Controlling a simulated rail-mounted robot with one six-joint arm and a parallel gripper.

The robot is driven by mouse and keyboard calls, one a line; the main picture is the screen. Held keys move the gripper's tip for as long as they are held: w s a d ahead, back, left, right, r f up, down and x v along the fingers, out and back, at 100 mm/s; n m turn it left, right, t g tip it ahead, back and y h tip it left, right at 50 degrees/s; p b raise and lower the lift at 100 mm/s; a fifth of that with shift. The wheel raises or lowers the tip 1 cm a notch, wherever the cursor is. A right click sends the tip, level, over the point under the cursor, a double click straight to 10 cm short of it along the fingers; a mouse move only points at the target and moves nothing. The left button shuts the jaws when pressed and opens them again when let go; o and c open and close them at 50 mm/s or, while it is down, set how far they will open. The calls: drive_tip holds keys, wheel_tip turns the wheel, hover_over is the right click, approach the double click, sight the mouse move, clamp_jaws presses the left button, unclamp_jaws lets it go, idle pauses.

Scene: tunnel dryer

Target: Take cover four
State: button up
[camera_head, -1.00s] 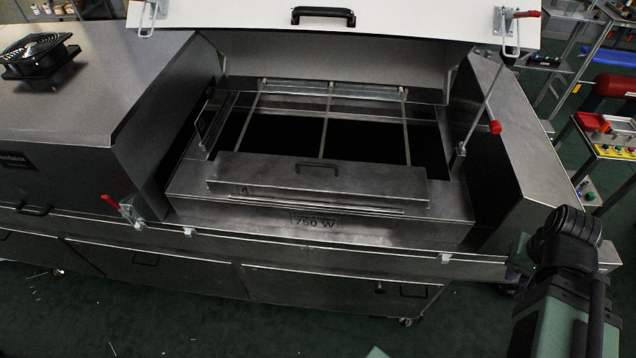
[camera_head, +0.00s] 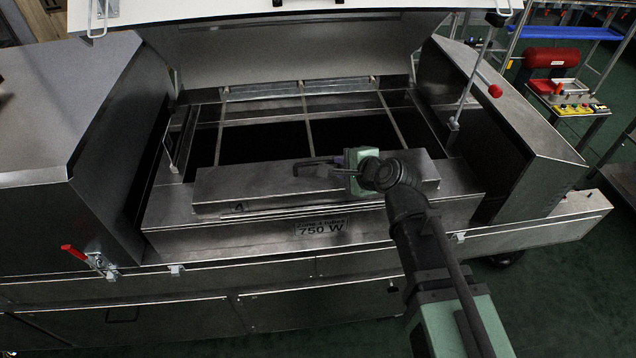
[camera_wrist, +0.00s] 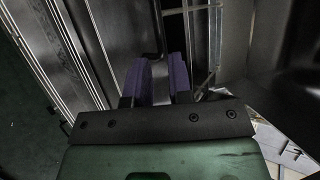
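Cover four (camera_head: 250,188) is a long, low metal box-like cover lying along the front of the open dryer section, above the "750 W" label. A dark piece, apparently the handle (camera_wrist: 152,57), shows by the fingertips. The fingers hide much of the handle, and I see no firm grip on it.
The white-edged hood (camera_head: 290,50) stands raised behind the opening. Metal housings flank the opening left (camera_head: 60,140) and right (camera_head: 510,115). Thin bars cross the dark opening (camera_head: 260,140).

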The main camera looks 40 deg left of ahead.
sight(327, 162)
drive_tip(key=x, duration=0.2)
drive_tip(key=shift+w+a+f+b, duration=0.1)
drive_tip(key=shift+f+b, duration=0.2)
drive_tip(key=shift+b, duration=0.05)
drive_tip(key=shift+a, duration=0.3)
drive_tip(key=b+x, duration=0.2)
drive_tip(key=x, duration=0.3)
drive_tip(key=shift+a+b, duration=0.1)
drive_tip(key=shift+b, duration=0.25)
drive_tip(key=shift+r, duration=0.15)
clamp_jaws()
